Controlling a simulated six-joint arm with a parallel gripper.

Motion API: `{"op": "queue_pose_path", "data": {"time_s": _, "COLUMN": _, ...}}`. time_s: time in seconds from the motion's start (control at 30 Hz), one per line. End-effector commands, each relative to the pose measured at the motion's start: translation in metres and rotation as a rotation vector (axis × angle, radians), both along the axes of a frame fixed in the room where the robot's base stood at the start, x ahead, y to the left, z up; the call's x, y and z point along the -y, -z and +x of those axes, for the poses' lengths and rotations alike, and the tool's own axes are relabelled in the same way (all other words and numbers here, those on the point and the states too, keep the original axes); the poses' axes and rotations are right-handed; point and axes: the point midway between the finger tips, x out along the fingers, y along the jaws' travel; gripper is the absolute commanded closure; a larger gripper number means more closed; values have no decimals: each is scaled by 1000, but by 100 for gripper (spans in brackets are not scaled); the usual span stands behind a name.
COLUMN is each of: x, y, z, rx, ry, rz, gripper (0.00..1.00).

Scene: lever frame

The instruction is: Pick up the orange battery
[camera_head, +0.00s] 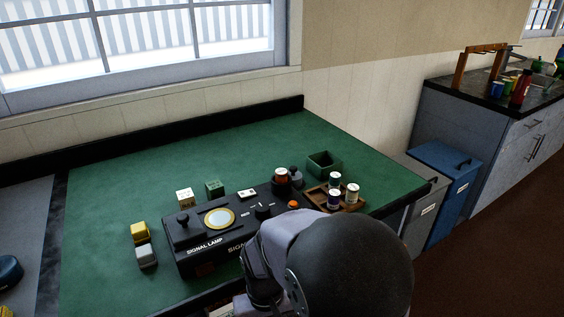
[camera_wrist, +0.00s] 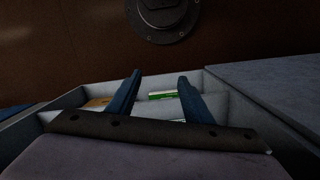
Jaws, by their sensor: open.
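In the wrist view my gripper (camera_wrist: 160,75) is open, with its two blue fingers apart and nothing seen between the tips. It is over an open grey drawer (camera_wrist: 215,84) with compartments. A small orange item (camera_wrist: 97,102) lies in the left compartment, left of the left finger and partly cut off by it. It may be the orange battery, but too little shows to tell its shape. A green and white item (camera_wrist: 162,95) lies in the middle compartment, seen between the fingers. In the head view my arm hides the gripper and most of the drawer.
A black signal lamp box (camera_head: 203,261) stands on the green worktop (camera_head: 100,275). Behind my arm is a wooden tray (camera_head: 316,198) with several small cylinders. The worktop's left part is clear.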

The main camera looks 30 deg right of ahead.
Motion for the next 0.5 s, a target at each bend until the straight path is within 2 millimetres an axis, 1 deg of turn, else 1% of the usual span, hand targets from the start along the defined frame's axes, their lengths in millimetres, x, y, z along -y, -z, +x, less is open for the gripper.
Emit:
{"op": "queue_pose_path", "data": {"time_s": 0.03, "x": 7, "y": -27, "z": 0, "rx": -24, "ry": 55, "rz": -5, "gripper": 54}}
{"op": "queue_pose_path", "data": {"time_s": 0.4, "x": 53, "y": -98, "z": -4, "rx": -167, "ry": 423, "rz": -53, "gripper": 54}}
{"op": "queue_pose_path", "data": {"time_s": 0.47, "x": 59, "y": -112, "z": -2, "rx": -178, "ry": 474, "rz": -57, "gripper": 54}}
{"op": "queue_pose_path", "data": {"time_s": 0.5, "x": 61, "y": -122, "z": 3, "rx": -176, "ry": 500, "rz": -55, "gripper": 54}}
